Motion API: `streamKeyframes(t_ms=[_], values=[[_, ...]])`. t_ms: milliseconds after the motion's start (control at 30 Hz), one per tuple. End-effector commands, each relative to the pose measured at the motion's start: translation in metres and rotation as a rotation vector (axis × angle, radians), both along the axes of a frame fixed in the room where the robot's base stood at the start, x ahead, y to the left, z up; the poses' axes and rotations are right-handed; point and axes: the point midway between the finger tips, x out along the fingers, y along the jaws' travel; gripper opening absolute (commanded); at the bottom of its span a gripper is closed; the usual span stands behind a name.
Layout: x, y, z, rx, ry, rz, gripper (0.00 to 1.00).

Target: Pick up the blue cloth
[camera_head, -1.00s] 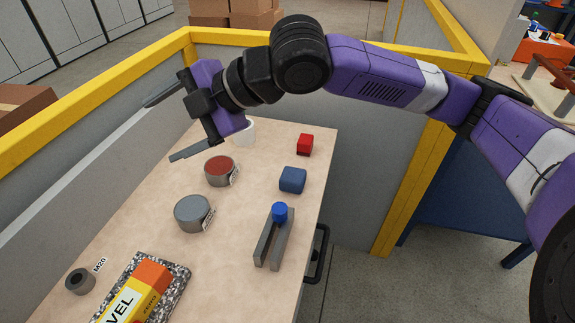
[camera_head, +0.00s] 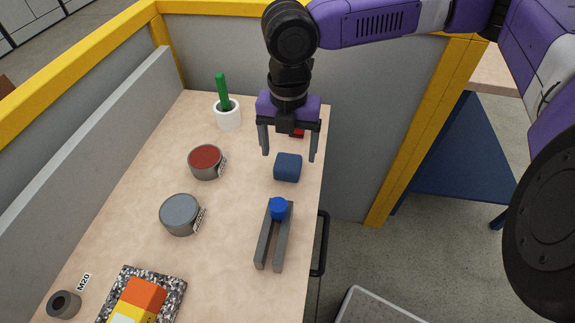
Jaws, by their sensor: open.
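The blue cloth (camera_head: 288,167) looks like a small dark-blue rounded block lying on the light wooden worktop, right of its middle. My gripper (camera_head: 289,158) is open and empty, pointing down. Its two fingers show to the left and right of the cloth's upper edge in the picture. I cannot tell how high the fingertips are above the worktop. Nothing covers the cloth.
A red block (camera_head: 297,133) is partly hidden behind my gripper. A grey fork-shaped holder (camera_head: 266,241) with a blue knob (camera_head: 278,208) stands nearer. Two round tins, red-topped (camera_head: 205,160) and grey (camera_head: 180,213), lie left. A white cup (camera_head: 228,116) holds a green stick.

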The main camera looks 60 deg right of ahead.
Motion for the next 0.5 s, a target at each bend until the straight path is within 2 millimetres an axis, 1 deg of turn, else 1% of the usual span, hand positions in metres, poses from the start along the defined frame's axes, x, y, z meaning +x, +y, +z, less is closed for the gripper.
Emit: streamKeyframes(t_ms=[300,400,500], values=[[0.001,0.0,-0.042,0.001,-0.001,-0.001,0.8],[0.001,0.0,-0.05,0.0,-0.002,-0.002,0.8],[0.001,0.0,-0.052,0.0,-0.002,-0.002,0.8]])
